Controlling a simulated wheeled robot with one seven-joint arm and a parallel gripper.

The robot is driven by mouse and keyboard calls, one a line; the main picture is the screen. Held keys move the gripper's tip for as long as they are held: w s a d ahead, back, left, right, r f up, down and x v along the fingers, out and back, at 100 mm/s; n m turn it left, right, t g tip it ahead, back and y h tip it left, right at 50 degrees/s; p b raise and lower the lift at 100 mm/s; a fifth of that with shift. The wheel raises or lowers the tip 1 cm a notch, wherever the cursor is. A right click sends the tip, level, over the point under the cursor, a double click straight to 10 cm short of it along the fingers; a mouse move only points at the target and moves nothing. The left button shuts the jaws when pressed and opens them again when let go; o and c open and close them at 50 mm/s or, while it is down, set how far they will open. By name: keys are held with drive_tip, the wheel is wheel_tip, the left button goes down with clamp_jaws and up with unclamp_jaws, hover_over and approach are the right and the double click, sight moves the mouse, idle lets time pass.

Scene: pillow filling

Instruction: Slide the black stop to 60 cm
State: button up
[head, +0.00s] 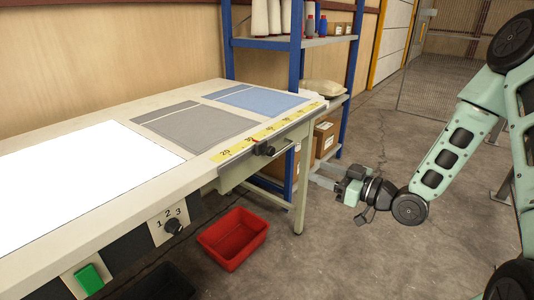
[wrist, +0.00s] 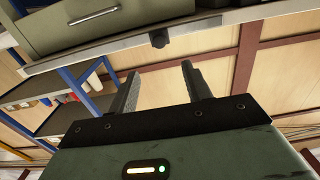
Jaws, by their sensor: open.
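The black stop (head: 264,150) sits on the front rail of the table, below the yellow ruler strip (head: 268,131). It is close to the 30 mark, well short of the far end of the strip; the exact reading is too small to tell. In the wrist view the stop (wrist: 159,40) hangs on the pale table edge, beyond and between the fingertips. My gripper (head: 318,174) is open and empty, out in front of the table edge and to the right of the stop, apart from it. Its two spread fingers show in the wrist view (wrist: 160,72).
A grey drawer (wrist: 110,18) is under the table edge. A blue-framed shelf (head: 296,80) stands behind the table's far end. A red bin (head: 233,238) is on the floor. Grey (head: 190,124) and blue (head: 256,97) cloths lie on the table. The floor around my arm is clear.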

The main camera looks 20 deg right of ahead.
sight(273, 152)
drive_tip(key=x, duration=1.7)
drive_tip(key=shift+w+r, duration=0.15)
drive_tip(key=shift+r, duration=0.15)
